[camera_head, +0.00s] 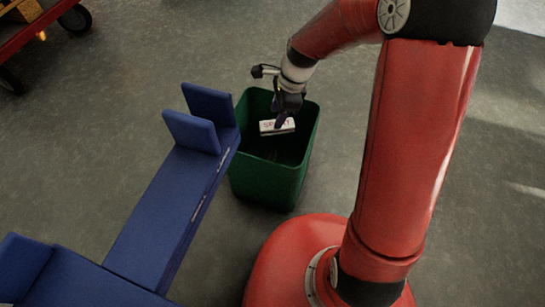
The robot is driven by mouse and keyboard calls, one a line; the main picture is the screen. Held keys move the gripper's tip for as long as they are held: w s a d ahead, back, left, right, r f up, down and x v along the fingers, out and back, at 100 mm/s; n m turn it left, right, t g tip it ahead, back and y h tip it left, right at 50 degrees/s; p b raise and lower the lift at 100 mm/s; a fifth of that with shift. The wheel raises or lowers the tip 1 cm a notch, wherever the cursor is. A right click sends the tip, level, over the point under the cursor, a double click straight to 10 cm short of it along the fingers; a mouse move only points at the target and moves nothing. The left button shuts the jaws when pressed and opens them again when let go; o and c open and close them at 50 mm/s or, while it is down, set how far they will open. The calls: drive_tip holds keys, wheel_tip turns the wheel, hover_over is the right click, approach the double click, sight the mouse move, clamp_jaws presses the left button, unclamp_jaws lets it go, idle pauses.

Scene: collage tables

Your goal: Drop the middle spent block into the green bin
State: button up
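The green bin (268,186) stands on the floor near the middle of the view, open at the top, with a dark inside. My gripper (281,120) points down over the bin's mouth. It is shut on a white block (270,128), which has small dark marks and lies across the fingers, within the outline of the bin's opening. I cannot tell exactly how high the block is against the rim. The bin's floor is too dark to show any contents. No other block is in view.
A blue table (157,215) with upright panels (191,133) stands close to the bin's left side. A red cart (32,35) with black wheels is at the far top left. Bare grey floor lies behind the bin.

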drive_tip(key=shift+o, duration=1.2)
drive_tip(key=p+v, duration=0.2)
drive_tip(key=v, duration=0.6)
drive_tip(key=shift+f, duration=0.1)
drive_tip(key=s+d+r+n+t+h+p, duration=0.1)
drive_tip(key=s+d+r+n+t+p, duration=0.2)
drive_tip(key=s+r+n, duration=0.5)
drive_tip(key=s+d+r+n+t+h+p, duration=0.2)
drive_tip(key=s+d+r+n+p, duration=0.4)
drive_tip(key=s+r, duration=0.6)
wheel_tip(320, 180, up, 3)
drive_tip(key=shift+s+d+r+n+t, duration=0.25)
drive_tip(key=shift+d+n+t, duration=0.25)
drive_tip(key=shift+d+n, duration=0.7)
